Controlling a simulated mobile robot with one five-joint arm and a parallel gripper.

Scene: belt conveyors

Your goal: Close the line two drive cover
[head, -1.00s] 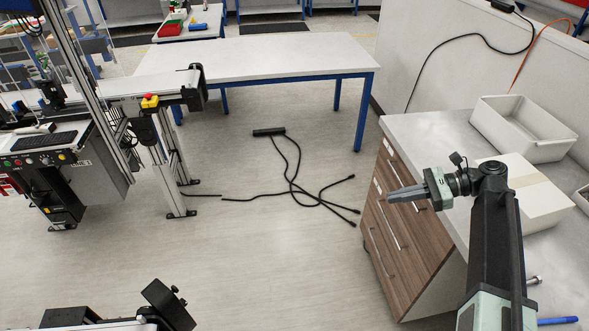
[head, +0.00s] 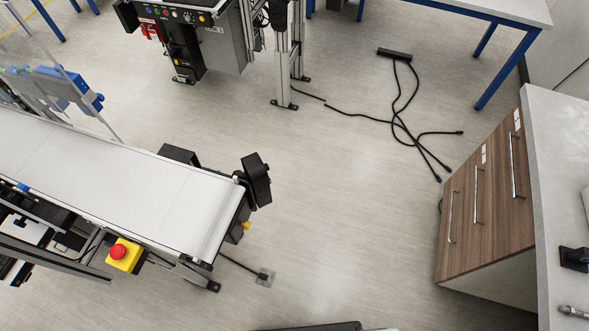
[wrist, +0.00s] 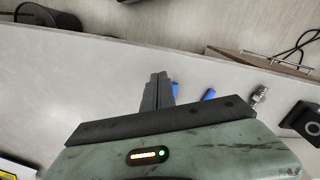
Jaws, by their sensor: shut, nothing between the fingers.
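A conveyor with a pale belt (head: 120,190) runs in from the left in the head view. A black tilted panel (head: 257,180) stands at its near right end, and a black box (head: 180,155) sits at its far side. I cannot tell for sure which of these is the drive cover, and I read no line two label. In the wrist view my gripper (wrist: 158,90) is shut and empty, its fingers together above a pale grey worktop (wrist: 110,75). The gripper does not show in the head view and is apart from the conveyor.
A red stop button on a yellow box (head: 124,254) sits on the conveyor's near side. Black cables (head: 400,115) lie on the floor. A wooden drawer cabinet (head: 490,190) stands at right. Open floor lies between conveyor and cabinet.

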